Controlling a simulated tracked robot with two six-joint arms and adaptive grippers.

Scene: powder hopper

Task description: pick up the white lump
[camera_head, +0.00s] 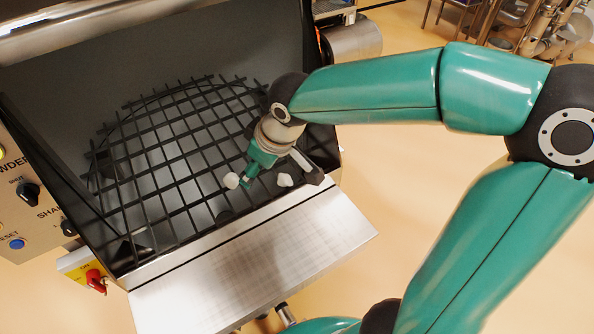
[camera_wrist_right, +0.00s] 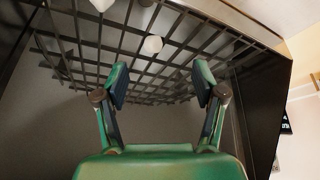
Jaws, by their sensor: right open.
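Two white lumps lie on the black grid of the hopper in the head view: one (camera_head: 231,181) just left of my right gripper's tip, the other (camera_head: 284,180) a little to its right. My right gripper (camera_head: 247,179) is low over the grid on the front right side. In the right wrist view my right gripper (camera_wrist_right: 160,76) has its two fingers spread, with nothing between them. A white lump (camera_wrist_right: 152,44) shows beyond the fingertips, roughly centred on the gap; another (camera_wrist_right: 101,4) is cut by the top edge. I cannot tell which lump is which across the views. My left gripper is not in view.
The black bar grid (camera_head: 170,150) sits inside the dark-walled hopper. A steel shelf (camera_head: 255,260) runs along its front. A control panel (camera_head: 22,190) with knobs stands at the left. The hopper's side wall (camera_wrist_right: 265,90) is close on the right in the wrist view.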

